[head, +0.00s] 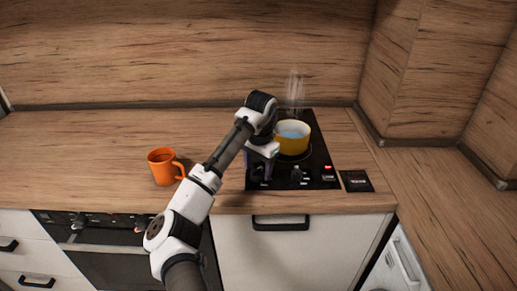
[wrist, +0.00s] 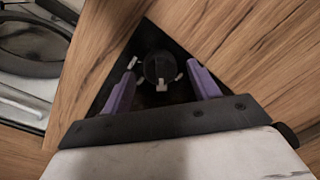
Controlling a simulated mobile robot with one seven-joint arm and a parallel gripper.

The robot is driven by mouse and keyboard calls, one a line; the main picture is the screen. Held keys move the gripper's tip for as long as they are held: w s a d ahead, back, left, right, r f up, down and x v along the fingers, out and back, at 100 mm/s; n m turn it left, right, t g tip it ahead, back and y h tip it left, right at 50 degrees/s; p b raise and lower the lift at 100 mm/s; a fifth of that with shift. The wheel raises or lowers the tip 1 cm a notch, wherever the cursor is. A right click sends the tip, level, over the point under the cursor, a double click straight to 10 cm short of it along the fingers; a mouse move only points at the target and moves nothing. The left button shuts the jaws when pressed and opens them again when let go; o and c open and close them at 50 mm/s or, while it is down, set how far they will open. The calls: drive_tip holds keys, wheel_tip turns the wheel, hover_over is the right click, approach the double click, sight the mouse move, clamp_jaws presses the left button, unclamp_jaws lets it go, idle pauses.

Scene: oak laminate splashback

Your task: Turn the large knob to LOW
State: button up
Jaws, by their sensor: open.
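A round black knob (wrist: 159,66) sits on the black hob near its corner in the wrist view. A pale mark shows at its lower edge, and small light marks lie around it; I cannot read them. My gripper (wrist: 161,76) is open, with its purple fingers on either side of the knob and gaps visible. In the head view my gripper (head: 261,172) is over the front left corner of the hob (head: 317,150), and hides what is under it. Another dark knob (head: 297,174) shows to its right.
A yellow pot (head: 292,138) with bluish liquid stands steaming on the hob behind my gripper. A red light (head: 328,167) glows at the front right. An orange mug (head: 162,168) stands left on the wooden worktop (head: 80,150). A small black pad (head: 356,181) lies right of the hob.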

sight(259, 173)
wheel_tip(259, 173, up, 13)
drive_tip(key=shift+s+d+f, duration=0.15)
drive_tip(key=shift+s+d, duration=0.1)
idle(0.3)
